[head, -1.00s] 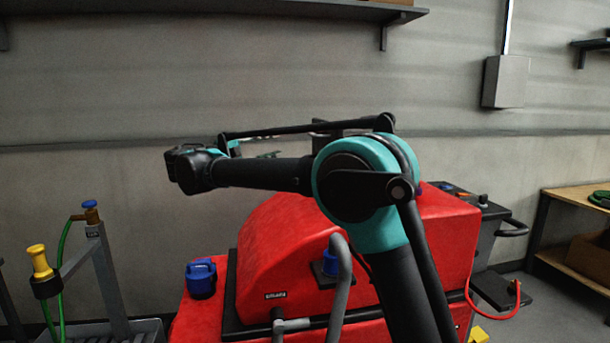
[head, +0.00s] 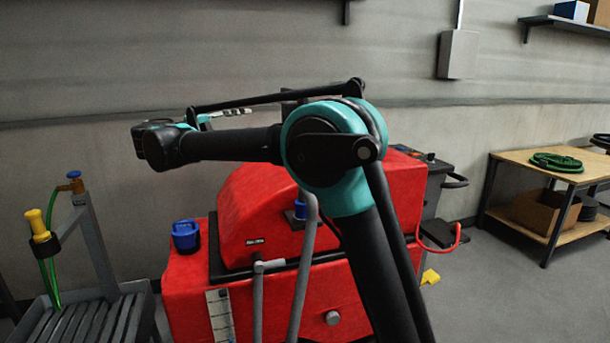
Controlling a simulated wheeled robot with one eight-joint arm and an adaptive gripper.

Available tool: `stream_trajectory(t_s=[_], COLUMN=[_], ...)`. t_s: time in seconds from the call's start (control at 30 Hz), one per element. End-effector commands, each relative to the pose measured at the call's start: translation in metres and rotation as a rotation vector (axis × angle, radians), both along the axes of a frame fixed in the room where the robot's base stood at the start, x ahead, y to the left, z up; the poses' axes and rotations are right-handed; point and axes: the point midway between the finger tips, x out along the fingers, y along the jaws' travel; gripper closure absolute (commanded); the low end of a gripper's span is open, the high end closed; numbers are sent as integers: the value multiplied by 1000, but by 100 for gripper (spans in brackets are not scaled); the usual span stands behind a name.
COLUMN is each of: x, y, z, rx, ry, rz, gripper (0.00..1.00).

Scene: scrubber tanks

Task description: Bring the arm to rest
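My black and teal arm rises from the bottom of the head view, bends at the large teal joint and reaches left above the red scrubber machine (head: 262,215). The forearm is folded back, with its far end at the left. Small grey and teal parts that may belong to my gripper (head: 232,113) show just above the forearm. The forearm hides most of that area, so I cannot see the fingers clearly or whether they hold anything. The arm looks clear of the machine.
A blue cap (head: 186,235) sits on the machine's left side. A slatted stand (head: 95,260) with a yellow nozzle (head: 37,222) is at the left. At the right stands a wooden bench (head: 545,163) with a green hose (head: 556,161). Open floor (head: 495,285) lies before it.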

Motion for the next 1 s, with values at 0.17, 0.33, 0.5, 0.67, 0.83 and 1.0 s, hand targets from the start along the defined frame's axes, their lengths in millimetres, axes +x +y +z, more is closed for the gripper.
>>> stream_trajectory(t_s=[0.17,0.33,0.5,0.67,0.83,1.0], x=[8,16,22,19,-10,-64], y=[-24,-59,-107,-176,-261,-329], z=[-16,-39,-73,-125,-203,-284], rx=[31,78,152,278,491,752], ry=[41,96,170,265,370,432], rz=[-11,-28,-50,-85,-132,-179], gripper=[66,66,66,66,66,66])
